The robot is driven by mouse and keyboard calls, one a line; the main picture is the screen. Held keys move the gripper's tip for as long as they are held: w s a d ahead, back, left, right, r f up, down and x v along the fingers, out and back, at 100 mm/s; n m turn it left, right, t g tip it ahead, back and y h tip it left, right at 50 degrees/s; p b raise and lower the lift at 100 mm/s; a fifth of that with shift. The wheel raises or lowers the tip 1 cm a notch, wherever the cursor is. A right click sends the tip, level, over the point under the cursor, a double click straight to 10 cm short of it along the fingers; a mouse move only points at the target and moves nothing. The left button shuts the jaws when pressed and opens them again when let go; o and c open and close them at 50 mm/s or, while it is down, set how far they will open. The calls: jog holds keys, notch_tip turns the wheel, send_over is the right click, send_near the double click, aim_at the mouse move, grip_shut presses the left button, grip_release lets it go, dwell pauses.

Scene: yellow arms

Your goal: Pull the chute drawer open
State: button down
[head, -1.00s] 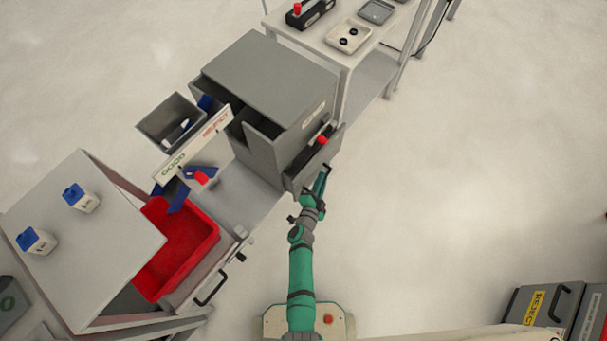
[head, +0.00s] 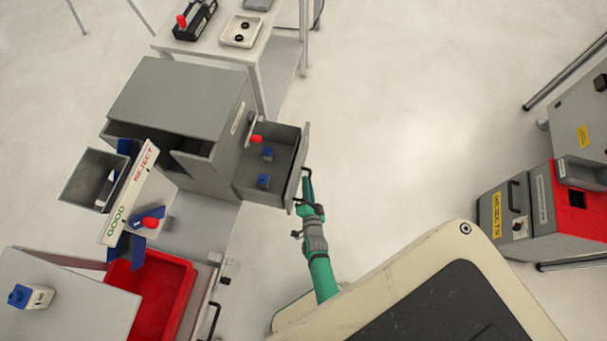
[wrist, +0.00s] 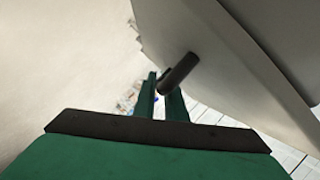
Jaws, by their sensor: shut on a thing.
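The grey chute cabinet (head: 180,108) stands left of centre in the head view. Its chute drawer (head: 279,165) is pulled out toward the right, and its inside shows. A red piece (head: 257,139) and two blue pieces (head: 265,154) are at the drawer. My gripper (head: 306,187) is at the drawer's front panel, shut on the dark bar handle (wrist: 180,74), which shows between my green fingers in the wrist view. The drawer's front panel (wrist: 215,50) fills the upper right of the wrist view.
A rejects cabinet (head: 510,215) is at the right. The floor right of the drawer is clear.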

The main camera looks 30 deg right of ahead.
jog(key=c, duration=1.8)
grip_release()
jog(key=v, duration=1.1)
jog(key=s+a+r+n+y, duration=0.2)
jog(key=s+a+r+n, duration=0.2)
jog(key=r, duration=0.6)
jog(key=s+a+r+n+t+y, duration=0.1)
jog(key=s+a+r+n, duration=0.4)
jog(key=r, duration=0.6)
jog(key=s+a+r+n+y, duration=0.3)
jog(key=a+r+n, duration=0.4)
jog(key=a+r, duration=0.3)
jog(key=shift+s+r+n+y, duration=0.1)
jog(key=shift+s+n+y, duration=0.1)
jog(key=shift+s, duration=0.25)
jog(key=shift+s+r+n+y, duration=0.1)
jog(key=shift+s+r+y, duration=0.1)
jog(key=shift+s, duration=0.2)
